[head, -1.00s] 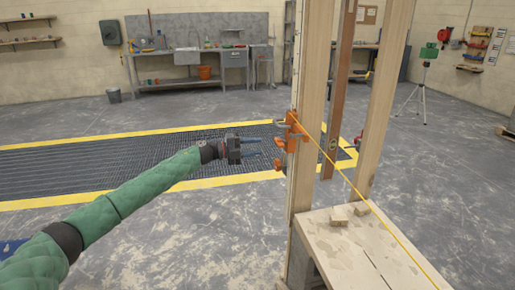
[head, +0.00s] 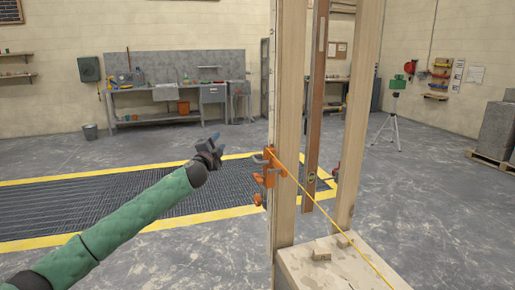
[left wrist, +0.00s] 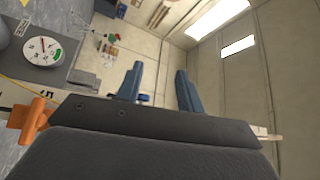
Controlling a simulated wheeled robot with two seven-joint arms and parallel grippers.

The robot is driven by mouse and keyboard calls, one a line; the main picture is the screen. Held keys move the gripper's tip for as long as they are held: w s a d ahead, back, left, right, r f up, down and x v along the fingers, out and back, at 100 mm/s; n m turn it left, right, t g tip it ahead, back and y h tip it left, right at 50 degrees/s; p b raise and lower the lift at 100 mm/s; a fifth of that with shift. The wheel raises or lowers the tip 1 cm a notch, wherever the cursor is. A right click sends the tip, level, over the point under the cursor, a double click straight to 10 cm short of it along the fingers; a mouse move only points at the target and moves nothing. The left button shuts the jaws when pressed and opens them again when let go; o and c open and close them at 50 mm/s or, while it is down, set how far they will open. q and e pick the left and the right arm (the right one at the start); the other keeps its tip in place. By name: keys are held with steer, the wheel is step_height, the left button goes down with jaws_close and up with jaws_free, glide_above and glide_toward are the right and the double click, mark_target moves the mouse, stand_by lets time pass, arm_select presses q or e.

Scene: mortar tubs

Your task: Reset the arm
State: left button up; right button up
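My left arm, in a green sleeve, reaches in from the lower left of the head view. Its gripper (head: 213,142) is in the air over the grated floor area, left of the wooden post and apart from it. In the left wrist view the two blue fingers (left wrist: 160,85) stand apart with nothing between them, so it is open and empty. My right gripper is not in either view.
A wooden post (head: 288,120) carries an orange clamp (head: 269,169) with a yellow string (head: 325,215) running down right. A wooden bench (head: 335,272) with small blocks stands at its foot. A tripod (head: 390,120) is at the back right.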

arm_select(q)
steer(key=s+d+f+n+g+y, duration=0.1)
steer(key=s+d+n+g+y, duration=0.15)
steer(key=s+n+y, duration=0.7)
steer(key=s+f+n+g+h+p, duration=0.1)
steer(key=s+f+g, duration=0.4)
steer(key=s+f, duration=0.9)
steer(key=s+a+f+n+g+h+p, duration=0.1)
steer(key=s+f+g, duration=0.4)
steer(key=s+f, duration=1)
steer(key=s+f+n+g+h+p, duration=0.2)
steer(key=s+f, duration=1.3)
steer(key=s, duration=1.8)
steer(key=n+g+h, duration=0.1)
steer(key=n+g, duration=0.1)
steer(key=g, duration=0.1)
steer(key=shift+a+h, duration=0.35)
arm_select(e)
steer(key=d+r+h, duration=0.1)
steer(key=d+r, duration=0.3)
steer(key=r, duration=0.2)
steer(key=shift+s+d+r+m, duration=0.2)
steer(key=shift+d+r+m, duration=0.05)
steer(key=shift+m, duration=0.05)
arm_select(q)
steer(key=shift+f, duration=0.1)
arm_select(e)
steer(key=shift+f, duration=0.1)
